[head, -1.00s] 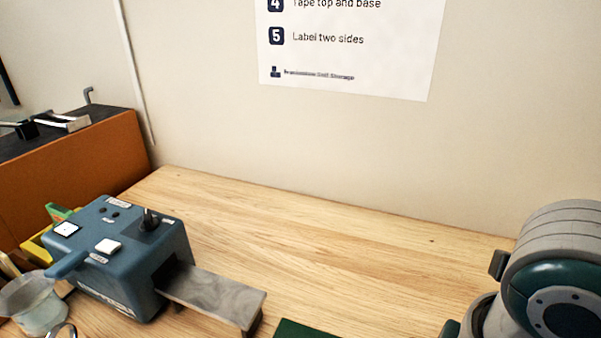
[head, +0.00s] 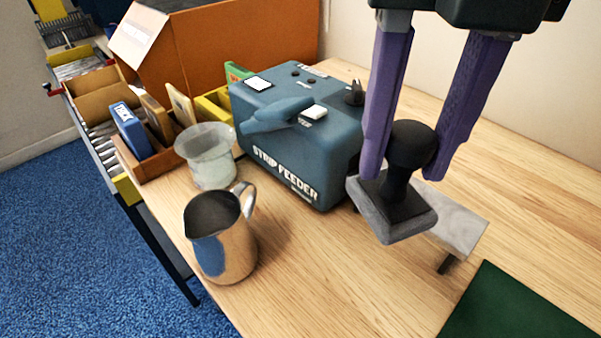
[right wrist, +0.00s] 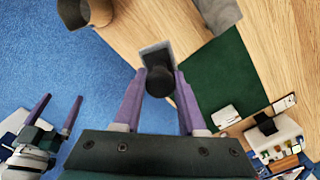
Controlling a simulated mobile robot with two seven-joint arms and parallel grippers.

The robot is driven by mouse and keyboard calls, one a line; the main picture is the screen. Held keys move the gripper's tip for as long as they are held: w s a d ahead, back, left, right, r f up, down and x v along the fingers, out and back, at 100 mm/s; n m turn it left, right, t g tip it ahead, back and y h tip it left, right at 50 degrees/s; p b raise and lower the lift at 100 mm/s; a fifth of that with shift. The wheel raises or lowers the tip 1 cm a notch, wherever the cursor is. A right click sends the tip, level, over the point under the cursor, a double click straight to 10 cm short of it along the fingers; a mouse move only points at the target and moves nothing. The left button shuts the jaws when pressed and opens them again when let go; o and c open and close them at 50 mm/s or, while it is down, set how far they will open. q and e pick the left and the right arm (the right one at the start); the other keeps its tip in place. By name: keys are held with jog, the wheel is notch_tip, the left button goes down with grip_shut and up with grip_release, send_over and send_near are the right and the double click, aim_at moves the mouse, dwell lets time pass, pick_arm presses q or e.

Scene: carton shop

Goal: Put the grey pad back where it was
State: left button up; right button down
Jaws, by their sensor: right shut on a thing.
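The grey pad (head: 392,223) is a square grey slab with a black stem and round knob on top. My right gripper (head: 405,152) is shut on the knob and holds the pad slightly tilted, in front of the strip feeder's outlet plate. In the right wrist view, the pad (right wrist: 157,52) and knob sit between the purple fingers of my right gripper (right wrist: 159,86). My left gripper (right wrist: 54,113) shows only in the right wrist view, at the lower left, with its fingers apart and empty. Whether the pad touches anything below is unclear.
The blue strip feeder (head: 310,150) stands behind the pad. A metal jug (head: 228,245) and a translucent beaker (head: 208,165) stand at its left near the table edge. A dark green mat (head: 515,312) lies at the right front. Bare wood (head: 345,290) lies between jug and mat.

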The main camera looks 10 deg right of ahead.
jog(key=shift+f+b, duration=1.1)
jog(key=shift+f, duration=8.75)
jog(key=shift+f, duration=0.2)
jog(key=shift+c, duration=2.4)
grip_release()
